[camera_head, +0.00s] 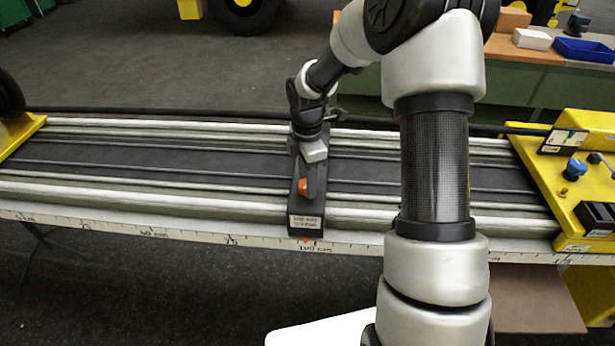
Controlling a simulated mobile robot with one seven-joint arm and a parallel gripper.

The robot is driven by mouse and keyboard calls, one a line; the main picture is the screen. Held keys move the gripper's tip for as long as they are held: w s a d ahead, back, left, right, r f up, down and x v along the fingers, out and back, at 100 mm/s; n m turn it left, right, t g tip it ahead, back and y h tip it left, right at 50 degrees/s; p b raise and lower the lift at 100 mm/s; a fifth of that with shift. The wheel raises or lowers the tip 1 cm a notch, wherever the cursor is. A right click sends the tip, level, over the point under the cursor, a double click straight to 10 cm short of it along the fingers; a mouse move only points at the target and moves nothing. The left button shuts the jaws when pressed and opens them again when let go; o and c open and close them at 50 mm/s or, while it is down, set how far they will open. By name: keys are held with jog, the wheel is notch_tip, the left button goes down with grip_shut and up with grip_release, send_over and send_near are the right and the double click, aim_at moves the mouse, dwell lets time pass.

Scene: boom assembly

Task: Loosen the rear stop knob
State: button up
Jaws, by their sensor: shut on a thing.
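A dark stop block (306,208) lies across the pale rails of the boom, with a white label on its near end. An orange knob (303,187) sits on top of the block. My gripper (311,178) reaches down from the far side and is shut on the orange knob, its dark fingers covering part of it. The far part of the block is hidden under my wrist. A small orange pointer (306,240) under the block's near end stands near the 100 cm mark of the scale (231,241).
A yellow end plate (553,188) with a blue knob (575,168) and a black box closes the boom at right. Another yellow end piece (20,132) is at left. A bench with a blue tray (584,50) stands behind. The rails left of the block are clear.

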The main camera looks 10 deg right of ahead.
jog(key=shift+n, duration=0.4)
jog(key=o, duration=1.1)
notch_tip(320, 180, up, 18)
jog(key=shift+f, duration=0.25)
